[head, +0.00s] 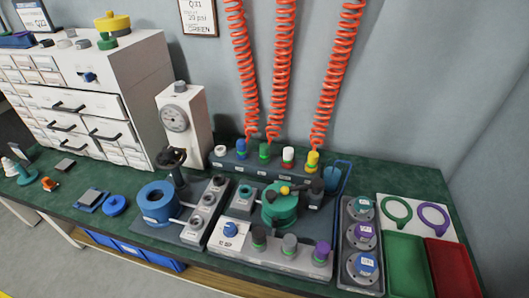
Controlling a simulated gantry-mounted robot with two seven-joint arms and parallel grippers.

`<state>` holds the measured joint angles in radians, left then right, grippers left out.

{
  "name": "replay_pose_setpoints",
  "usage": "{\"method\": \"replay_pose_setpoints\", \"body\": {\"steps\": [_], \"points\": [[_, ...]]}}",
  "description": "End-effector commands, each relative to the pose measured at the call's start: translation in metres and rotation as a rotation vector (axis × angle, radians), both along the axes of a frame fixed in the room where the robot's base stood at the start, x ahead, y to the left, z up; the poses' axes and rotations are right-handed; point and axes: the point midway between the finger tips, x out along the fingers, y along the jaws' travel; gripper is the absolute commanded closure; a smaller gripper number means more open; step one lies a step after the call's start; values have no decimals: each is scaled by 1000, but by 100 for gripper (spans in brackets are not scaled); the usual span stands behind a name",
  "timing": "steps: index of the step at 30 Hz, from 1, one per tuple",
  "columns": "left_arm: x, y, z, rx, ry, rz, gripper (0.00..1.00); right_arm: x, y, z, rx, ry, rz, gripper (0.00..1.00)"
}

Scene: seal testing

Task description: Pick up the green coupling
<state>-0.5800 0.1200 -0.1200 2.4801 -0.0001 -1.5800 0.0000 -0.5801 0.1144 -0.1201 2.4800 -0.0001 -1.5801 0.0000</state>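A small green coupling (264,151) stands upright in a dark rack (235,163) at the back of the bench. A blue coupling (241,147) is to its left. A white-and-red one (288,155) and a yellow one (312,160) are to its right. An orange coiled hose (280,70) hangs down close behind the green coupling; I cannot tell whether it is joined to it. Neither of my grippers is in view.
A large blue cylinder (157,202) and a green round fixture (279,208) stand in front of the rack. A white gauge post (184,125) is at its left. Green (408,265) and red (452,268) trays lie at the right. Two more coiled hoses hang near the rack.

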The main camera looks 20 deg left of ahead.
Motion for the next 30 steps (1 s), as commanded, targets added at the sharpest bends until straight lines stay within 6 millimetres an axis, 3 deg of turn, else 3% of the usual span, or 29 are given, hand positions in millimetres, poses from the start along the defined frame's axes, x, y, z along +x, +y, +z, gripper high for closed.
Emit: {"method": "replay_pose_setpoints", "body": {"steps": [5, 18, 26, 30], "points": [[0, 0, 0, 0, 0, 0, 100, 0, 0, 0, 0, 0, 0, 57], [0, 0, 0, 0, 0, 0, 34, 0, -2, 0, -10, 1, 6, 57], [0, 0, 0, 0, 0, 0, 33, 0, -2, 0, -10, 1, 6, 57], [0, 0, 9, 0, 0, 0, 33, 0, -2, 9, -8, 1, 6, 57]]}}
